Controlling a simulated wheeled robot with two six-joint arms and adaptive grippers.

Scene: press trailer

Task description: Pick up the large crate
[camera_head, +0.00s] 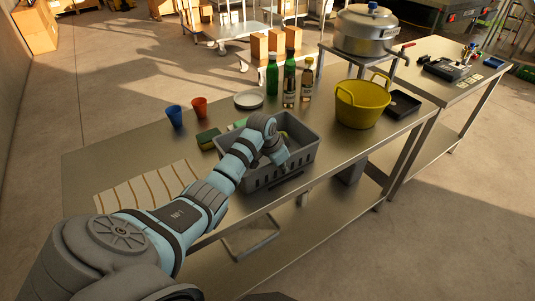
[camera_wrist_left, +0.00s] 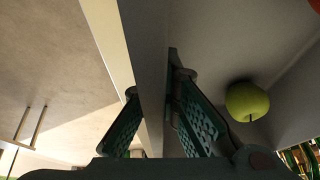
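The large grey crate (camera_head: 262,178) stands upright on the metal table, with slotted side walls. My left gripper (camera_head: 277,152) reaches over it in the head view, with the fingers mostly hidden by the wrist. In the left wrist view the two fingers (camera_wrist_left: 152,100) straddle a grey crate wall (camera_wrist_left: 150,45), one on either side. A light strip shows between the left finger and the wall, so they look apart. A green apple (camera_wrist_left: 247,101) lies inside the crate near the right finger. My right gripper is in neither view.
A yellow tub (camera_head: 361,104), a black tray (camera_head: 403,104) and bottles (camera_head: 289,85) stand behind and right of the crate. A blue cup (camera_head: 175,116), a red cup (camera_head: 199,107) and a sponge (camera_head: 208,139) are left. A striped mat (camera_head: 148,187) lies at the near left.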

